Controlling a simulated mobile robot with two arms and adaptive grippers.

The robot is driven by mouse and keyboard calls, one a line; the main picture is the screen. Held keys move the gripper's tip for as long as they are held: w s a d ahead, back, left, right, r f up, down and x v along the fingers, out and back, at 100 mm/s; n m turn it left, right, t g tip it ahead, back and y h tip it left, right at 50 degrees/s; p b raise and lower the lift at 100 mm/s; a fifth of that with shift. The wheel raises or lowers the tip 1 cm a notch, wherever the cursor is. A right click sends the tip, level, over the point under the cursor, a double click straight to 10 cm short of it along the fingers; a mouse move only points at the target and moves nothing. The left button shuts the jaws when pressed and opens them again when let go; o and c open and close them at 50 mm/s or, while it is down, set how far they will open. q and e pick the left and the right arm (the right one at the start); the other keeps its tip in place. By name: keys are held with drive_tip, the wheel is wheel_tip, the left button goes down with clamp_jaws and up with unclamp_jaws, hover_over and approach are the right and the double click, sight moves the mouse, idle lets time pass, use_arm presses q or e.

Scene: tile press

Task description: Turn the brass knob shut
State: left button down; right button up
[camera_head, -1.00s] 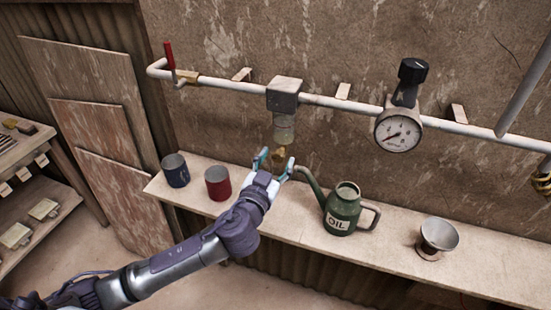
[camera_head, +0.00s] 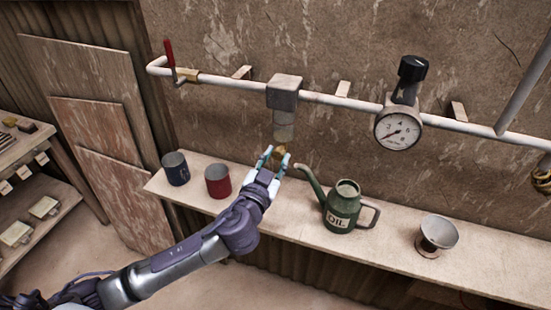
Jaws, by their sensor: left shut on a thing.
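The brass knob (camera_head: 279,151) sits at the bottom of the glass bowl (camera_head: 284,131) under the grey filter block (camera_head: 285,93) on the pipe. My left gripper (camera_head: 276,154) reaches up from the lower left and is shut on the brass knob, with a finger on either side. The fingers hide part of the knob. My right gripper is not in view.
The shelf below holds a blue mug (camera_head: 175,169), a red mug (camera_head: 217,182), a green oil can (camera_head: 342,207) and a funnel (camera_head: 437,236). The oil can's spout rises close to the gripper's right. A gauge (camera_head: 398,130) and a red lever (camera_head: 170,56) are on the white pipe (camera_head: 232,86).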

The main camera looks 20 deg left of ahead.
use_arm(q)
drive_tip(key=m, duration=0.4)
drive_tip(key=shift+r+p, duration=0.1)
drive_tip(key=shift+p, duration=0.2)
drive_tip(key=m+p, duration=0.1)
drive_tip(key=m, duration=0.2)
drive_tip(key=shift+m, duration=0.4)
drive_tip(key=m+p, duration=0.2)
drive_tip(key=m, duration=0.3)
drive_tip(key=shift+m+p, duration=0.7)
drive_tip(key=shift+m, duration=1.4)
drive_tip(key=c, duration=0.8)
unclamp_jaws()
drive_tip(key=shift+d, duration=0.1)
drive_tip(key=s, duration=1.2)
drive_tip(key=shift+a, duration=0.25)
